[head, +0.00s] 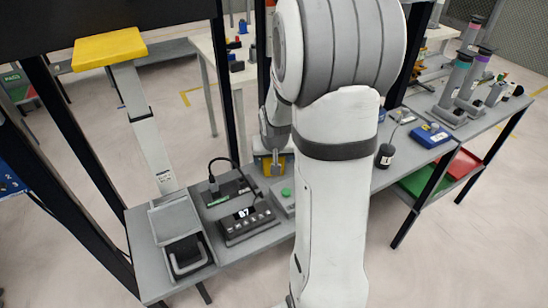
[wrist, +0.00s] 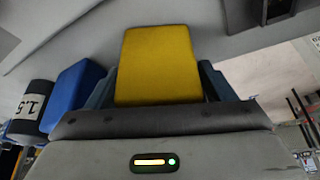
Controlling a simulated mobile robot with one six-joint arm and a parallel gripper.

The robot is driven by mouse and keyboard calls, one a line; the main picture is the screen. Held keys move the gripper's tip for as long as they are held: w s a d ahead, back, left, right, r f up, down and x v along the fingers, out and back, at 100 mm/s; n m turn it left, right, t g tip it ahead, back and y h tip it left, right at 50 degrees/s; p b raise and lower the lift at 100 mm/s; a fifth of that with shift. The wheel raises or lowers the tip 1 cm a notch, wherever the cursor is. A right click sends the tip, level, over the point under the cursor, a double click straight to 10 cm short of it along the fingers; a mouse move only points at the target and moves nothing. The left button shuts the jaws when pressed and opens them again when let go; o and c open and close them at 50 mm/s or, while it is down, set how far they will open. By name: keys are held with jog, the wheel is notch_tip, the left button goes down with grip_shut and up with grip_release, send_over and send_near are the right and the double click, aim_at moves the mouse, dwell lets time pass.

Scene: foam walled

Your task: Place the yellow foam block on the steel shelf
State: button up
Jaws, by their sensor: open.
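The yellow foam block (wrist: 158,65) stands out in the middle of the wrist view. It also shows in the head view as a small yellow patch (head: 274,166) on the grey bench, partly hidden by my arm. My gripper (head: 274,150) is down at the block, mostly behind my arm links. In the wrist view my gripper (wrist: 158,88) is open, with a dark finger on either side of the block. I cannot tell whether the fingers touch it. I cannot tell which grey surface is the steel shelf.
A blue block (wrist: 72,95) and a black cylinder marked 1.5 (wrist: 33,108) lie left of my gripper. The grey bench (head: 262,243) carries a device with a display (head: 246,222). A yellow-topped post (head: 110,47) and dark uprights (head: 228,90) stand near. The cylinder also shows right of my arm (head: 385,156).

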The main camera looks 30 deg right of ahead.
jog(key=shift+r, duration=0.25)
jog(key=p+v, duration=0.1)
jog(key=v, duration=1)
jog(key=s+a+r+n+g+y, duration=0.1)
jog(key=s+a+n, duration=0.3)
jog(key=s+a, duration=0.8)
jog(key=s+r+g, duration=0.1)
jog(key=s, duration=0.3)
jog(key=shift+a+y, duration=0.3)
